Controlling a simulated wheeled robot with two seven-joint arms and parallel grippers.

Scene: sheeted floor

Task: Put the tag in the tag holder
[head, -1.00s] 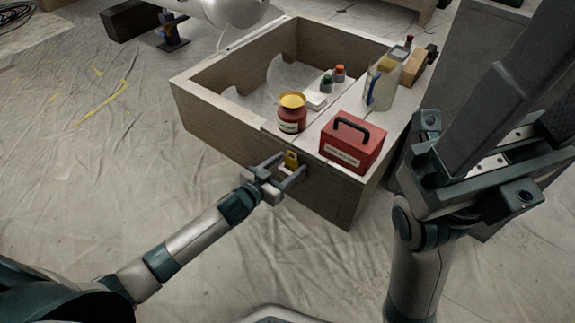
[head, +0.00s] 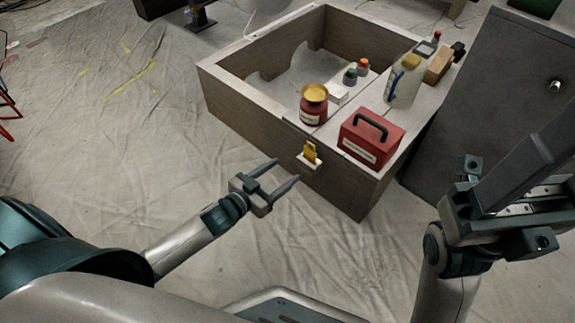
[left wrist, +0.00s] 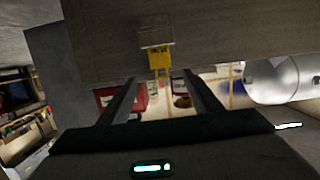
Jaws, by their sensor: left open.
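The yellow tag (head: 310,152) stands upright in the small pale tag holder (head: 309,164) on the front face of a wooden box. In the left wrist view the tag (left wrist: 159,58) and holder (left wrist: 157,38) appear upside down, just beyond the fingertips. My left gripper (head: 287,171) is open and empty, a short way in front of the tag and apart from it. It also shows in the left wrist view (left wrist: 160,80). My right gripper (head: 505,208) is at the right, away from the tag; its jaws are not clear.
The wooden box (head: 250,115) has an open middle. A grey panel (head: 490,110) stands at right.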

